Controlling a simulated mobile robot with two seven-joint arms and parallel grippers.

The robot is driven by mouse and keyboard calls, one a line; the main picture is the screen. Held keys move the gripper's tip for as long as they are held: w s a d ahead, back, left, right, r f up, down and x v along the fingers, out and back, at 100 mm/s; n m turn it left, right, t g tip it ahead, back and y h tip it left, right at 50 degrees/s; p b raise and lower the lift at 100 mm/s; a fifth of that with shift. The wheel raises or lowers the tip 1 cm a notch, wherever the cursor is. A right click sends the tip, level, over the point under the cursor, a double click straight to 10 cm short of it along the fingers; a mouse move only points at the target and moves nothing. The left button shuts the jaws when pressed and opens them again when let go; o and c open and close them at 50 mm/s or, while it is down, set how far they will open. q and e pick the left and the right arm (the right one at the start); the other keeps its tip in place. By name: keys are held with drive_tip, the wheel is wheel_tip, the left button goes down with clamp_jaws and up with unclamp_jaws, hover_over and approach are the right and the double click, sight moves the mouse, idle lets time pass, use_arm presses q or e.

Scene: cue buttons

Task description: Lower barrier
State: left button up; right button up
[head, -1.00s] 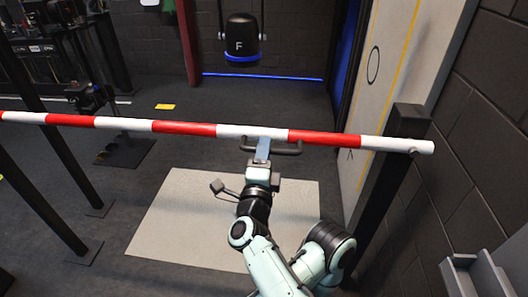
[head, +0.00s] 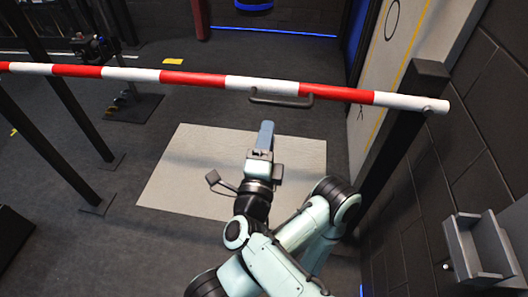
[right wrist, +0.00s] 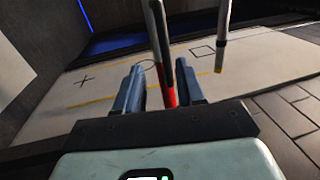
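The barrier (head: 190,78) is a red and white striped bar lying nearly level across the head view. Its white right end overlaps the top of a dark post (head: 385,150). A dark handle (head: 282,101) is fixed to the bar. My right gripper (head: 266,132) is just below the handle in the head view, apart from it and empty. In the right wrist view its two blue-grey fingers (right wrist: 158,88) are spread apart. A bar with a red part (right wrist: 168,95) shows between them, farther off; I cannot tell which part it is. My left gripper is not in view.
A pale mat (head: 185,180) lies on the dark floor under my right arm. Dark slanted posts (head: 65,150) stand at the left. A white panel with marks (head: 385,45) and a brick wall with a grey bracket (head: 480,248) are at the right.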

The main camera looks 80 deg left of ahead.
drive_tip(key=shift+v, duration=1.9)
